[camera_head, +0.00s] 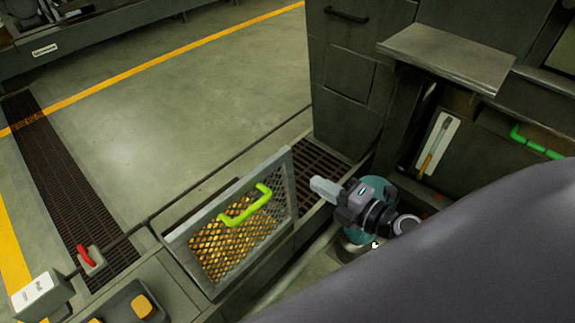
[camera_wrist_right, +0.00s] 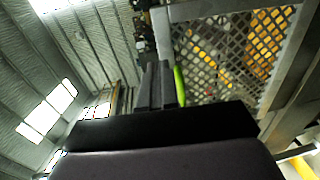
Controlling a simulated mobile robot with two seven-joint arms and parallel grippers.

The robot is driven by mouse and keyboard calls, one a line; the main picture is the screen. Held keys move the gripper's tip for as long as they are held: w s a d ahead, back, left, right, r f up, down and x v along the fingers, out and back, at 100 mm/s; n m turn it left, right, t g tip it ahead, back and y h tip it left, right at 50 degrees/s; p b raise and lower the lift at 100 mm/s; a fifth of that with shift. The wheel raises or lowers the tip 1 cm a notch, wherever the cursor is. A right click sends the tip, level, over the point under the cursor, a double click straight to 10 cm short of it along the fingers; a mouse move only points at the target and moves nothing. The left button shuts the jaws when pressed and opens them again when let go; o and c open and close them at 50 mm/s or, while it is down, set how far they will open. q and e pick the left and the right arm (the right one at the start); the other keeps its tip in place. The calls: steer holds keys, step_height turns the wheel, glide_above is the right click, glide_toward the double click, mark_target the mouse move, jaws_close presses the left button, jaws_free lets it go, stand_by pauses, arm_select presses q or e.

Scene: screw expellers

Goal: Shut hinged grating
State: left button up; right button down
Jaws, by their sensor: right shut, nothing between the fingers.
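The hinged grating (camera_head: 222,252) is a grey metal frame with mesh, standing tilted up in the head view, with yellowish material showing through it. A bright green handle (camera_head: 246,208) is fixed on its face near the upper edge. In the right wrist view the grating's mesh (camera_wrist_right: 222,52) fills the upper right, and part of the green handle (camera_wrist_right: 180,86) shows beside the fingers. My right gripper (camera_head: 322,188) is shut and empty, to the right of the grating; its fingers also show in the wrist view (camera_wrist_right: 157,84). My left gripper is not in view.
A dark cabinet (camera_head: 350,75) and a metal shelf (camera_head: 450,55) stand at the right. A floor drain grate (camera_head: 65,175) runs along the left. Open floor lies behind the grating.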

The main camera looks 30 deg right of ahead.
mark_target(278, 161)
steer(key=x, duration=1)
steer(key=shift+w, duration=0.15)
